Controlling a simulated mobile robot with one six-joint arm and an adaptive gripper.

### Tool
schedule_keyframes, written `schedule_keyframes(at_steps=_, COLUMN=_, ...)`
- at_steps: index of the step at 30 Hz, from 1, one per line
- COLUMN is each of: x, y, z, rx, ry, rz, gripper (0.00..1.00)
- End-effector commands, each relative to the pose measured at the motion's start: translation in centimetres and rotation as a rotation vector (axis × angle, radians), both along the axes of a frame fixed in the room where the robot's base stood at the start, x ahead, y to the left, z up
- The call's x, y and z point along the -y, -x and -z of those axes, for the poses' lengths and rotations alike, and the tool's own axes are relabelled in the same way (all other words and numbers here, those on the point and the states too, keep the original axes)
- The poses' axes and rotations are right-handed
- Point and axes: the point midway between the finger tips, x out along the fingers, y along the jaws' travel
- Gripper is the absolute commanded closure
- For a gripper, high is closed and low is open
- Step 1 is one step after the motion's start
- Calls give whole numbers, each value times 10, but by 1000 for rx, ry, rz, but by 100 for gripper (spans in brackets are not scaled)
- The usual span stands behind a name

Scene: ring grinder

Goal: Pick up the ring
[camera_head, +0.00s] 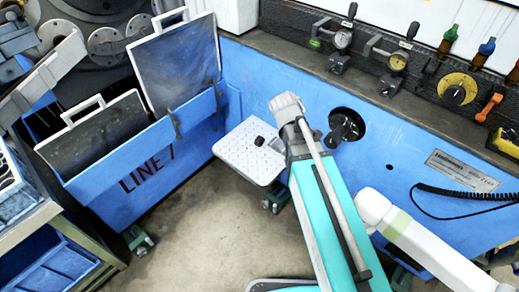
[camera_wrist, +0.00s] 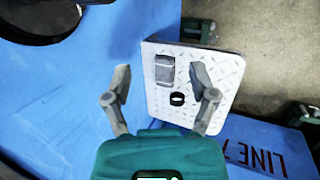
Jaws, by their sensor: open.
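A small black ring (camera_wrist: 177,99) lies on a white checkered metal plate (camera_wrist: 204,107) in the wrist view. My gripper (camera_wrist: 160,73) is open and empty, with its two fingers apart. The ring shows between the fingers, nearer the right one, and neither finger touches it. The white plate also shows in the head view (camera_head: 240,158), beside the blue machine. A small dark thing sits on it there, but I cannot tell whether it is the ring. My arm covers the plate's right side in that view.
A grey block (camera_wrist: 164,68) is on the plate close to the ring. A blue bin marked LINE 7 (camera_head: 107,180) stands left of the plate. The blue machine wall (camera_head: 405,165) with gauges and a knob runs along the right. The concrete floor (camera_head: 190,225) is open in front.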

Motion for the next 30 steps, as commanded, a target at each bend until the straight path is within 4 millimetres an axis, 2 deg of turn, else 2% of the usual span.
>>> schedule_keyframes(at_steps=1, x=-7, y=-7, z=17, rx=-2, ry=27, rz=-46, gripper=26)
schedule_keyframes(at_steps=3, x=-14, y=-13, z=27, rx=-8, ry=70, rz=-111, gripper=26)
schedule_keyframes(at_steps=17, x=-69, y=-53, z=85, rx=-59, ry=372, rz=-526, gripper=26)
schedule_keyframes(at_steps=30, x=-138, y=-83, z=135, rx=-139, ry=697, rz=-883, gripper=26)
